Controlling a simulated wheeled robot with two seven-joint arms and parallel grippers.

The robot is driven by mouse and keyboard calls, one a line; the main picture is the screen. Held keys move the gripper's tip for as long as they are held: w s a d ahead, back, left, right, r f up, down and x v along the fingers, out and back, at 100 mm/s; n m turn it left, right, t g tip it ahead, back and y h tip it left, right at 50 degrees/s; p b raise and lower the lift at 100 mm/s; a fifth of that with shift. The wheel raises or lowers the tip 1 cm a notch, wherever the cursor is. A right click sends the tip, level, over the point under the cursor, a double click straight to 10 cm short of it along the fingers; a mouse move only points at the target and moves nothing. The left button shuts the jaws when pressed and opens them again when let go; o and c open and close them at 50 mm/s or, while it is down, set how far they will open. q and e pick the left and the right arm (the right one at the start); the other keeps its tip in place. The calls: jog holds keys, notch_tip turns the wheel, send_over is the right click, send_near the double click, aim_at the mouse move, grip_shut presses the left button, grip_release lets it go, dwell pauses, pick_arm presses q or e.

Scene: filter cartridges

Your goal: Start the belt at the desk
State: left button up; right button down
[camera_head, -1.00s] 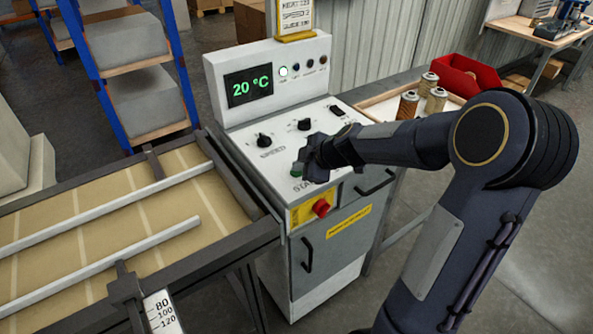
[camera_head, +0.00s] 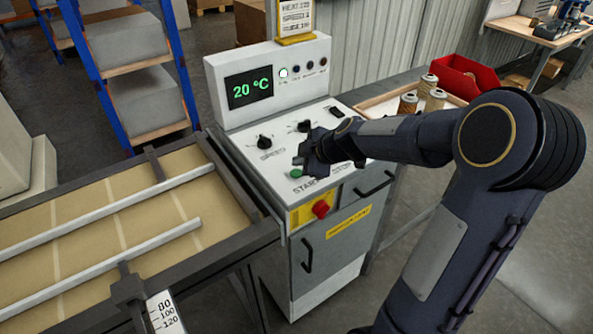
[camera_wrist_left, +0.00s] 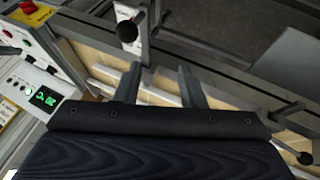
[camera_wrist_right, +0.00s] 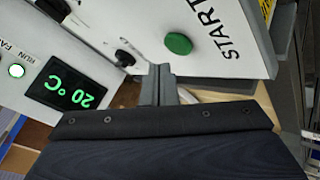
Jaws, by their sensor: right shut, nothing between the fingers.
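The control desk (camera_head: 265,143) has a slanted white top with a green START button (camera_head: 296,173), which also shows in the right wrist view (camera_wrist_right: 179,43). My right gripper (camera_head: 306,160) is shut and empty above the desk top, close to the button and apart from it in the wrist view. The display (camera_head: 249,87) reads 20 °C, and a lamp (camera_head: 283,72) beside it is lit. The tan belt (camera_head: 85,230) with pale cross stripes lies to the left of the desk. My left gripper (camera_wrist_left: 160,82) is open and empty over the belt side, in its wrist view only.
Filter cartridges (camera_head: 427,86) and a red bin (camera_head: 466,76) stand behind my right arm. A blue shelf rack (camera_head: 130,70) is at the back left.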

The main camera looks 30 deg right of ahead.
aim_at(300, 175)
notch_tip(300, 175, up, 4)
jog(key=shift+r+p, duration=0.1)
jog(key=shift+p, duration=1)
jog(key=shift+s+a+r, duration=0.1)
jog(key=shift+s+r, duration=0.05)
jog(key=s+a+r+m+g+y, duration=0.1)
jog(key=s+a+r+m, duration=0.15)
jog(key=s, duration=0.35)
jog(key=s+a+r+m+y, duration=0.1)
jog(key=s+a+r+m, duration=0.1)
jog(key=s+a+m, duration=0.3)
jog(key=s+a+f+m+g, duration=0.1)
jog(key=s+a+f+m, duration=0.1)
jog(key=s, duration=0.6)
jog(key=s+a+f+m+g, duration=0.1)
jog(key=s+m, duration=0.3)
jog(key=s, duration=0.4)
jog(key=shift+s+a+f+h, duration=0.35)
jog(key=shift+a+f+h, duration=0.1)
jog(key=shift+a, duration=0.2)
